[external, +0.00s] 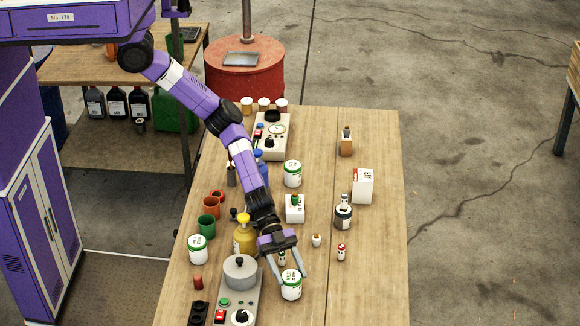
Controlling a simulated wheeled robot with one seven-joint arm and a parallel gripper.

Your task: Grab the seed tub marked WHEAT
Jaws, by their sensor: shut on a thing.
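Three similar white tubs with green-trimmed labels stand on the wooden table, and their lettering is too small to read. One tub (291,287) is at the front, between the fingers of my gripper (290,278). My gripper points down and is shut on this tub, which looks upright. I cannot tell whether it is clear of the table. Another tub (292,174) stands farther back. The third tub (198,249) is at the left edge. Which one is marked WHEAT cannot be read here.
A yellow bottle (244,238) and a device with a grey pot (240,272) stand left of my gripper. A small bottle (282,257) is close behind the held tub. Small bottles (341,252) and a white box (363,186) stand to the right. The table's front right is bare.

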